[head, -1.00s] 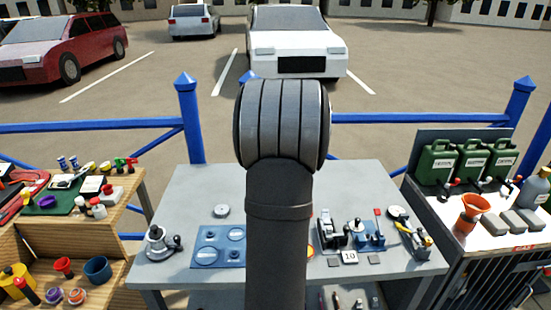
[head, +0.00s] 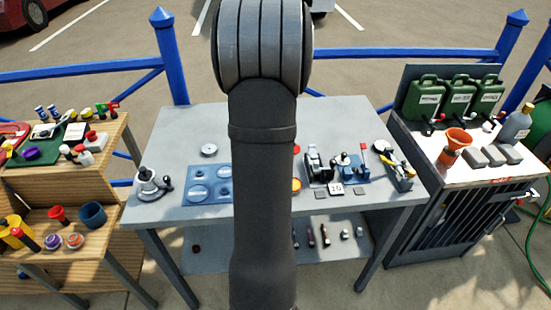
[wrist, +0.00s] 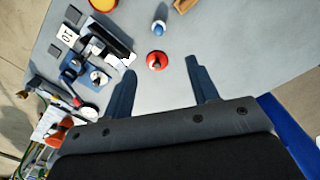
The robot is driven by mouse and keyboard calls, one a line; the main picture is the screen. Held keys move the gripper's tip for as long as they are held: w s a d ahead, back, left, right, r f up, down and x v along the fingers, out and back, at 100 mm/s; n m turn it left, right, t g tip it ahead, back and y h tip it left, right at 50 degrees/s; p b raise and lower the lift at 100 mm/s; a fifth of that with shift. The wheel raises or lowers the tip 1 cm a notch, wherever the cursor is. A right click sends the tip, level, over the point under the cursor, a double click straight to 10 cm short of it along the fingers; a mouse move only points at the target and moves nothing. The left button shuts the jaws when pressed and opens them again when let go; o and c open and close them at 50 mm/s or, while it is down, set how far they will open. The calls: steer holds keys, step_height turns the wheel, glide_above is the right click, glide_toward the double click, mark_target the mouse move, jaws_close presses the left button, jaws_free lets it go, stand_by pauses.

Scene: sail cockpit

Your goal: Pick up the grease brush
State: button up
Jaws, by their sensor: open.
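I cannot pick out the grease brush for certain. Several small slim items, some with dark or reddish handles (head: 325,235), lie on the lower shelf in the head view, too small to identify. In the wrist view my gripper (wrist: 161,65) is open and empty, its two dark blue fingers apart above the grey tabletop (wrist: 245,45). A red round piece with a dark top (wrist: 157,61) shows between the fingertips, and a small blue and white piece (wrist: 158,26) lies beyond it. In the head view my arm hides the gripper and the table's middle.
The grey table holds a winch-like piece (head: 149,185), a blue panel (head: 207,184) and hardware beside a "10" card (head: 336,189). A wooden shelf unit (head: 105,160) stands left. Green cans (head: 428,98) and an orange funnel (head: 455,143) stand right. Blue railings (head: 85,70) run behind.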

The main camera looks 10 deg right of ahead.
step_height(320, 180, down, 13)
steer(key=m, duration=0.7)
steer(key=shift+a+m, duration=0.1)
steer(key=shift+m, duration=0.3)
steer(key=shift+s+f, duration=0.1)
steer(key=shift+f, duration=2.5)
steer(key=c, duration=1)
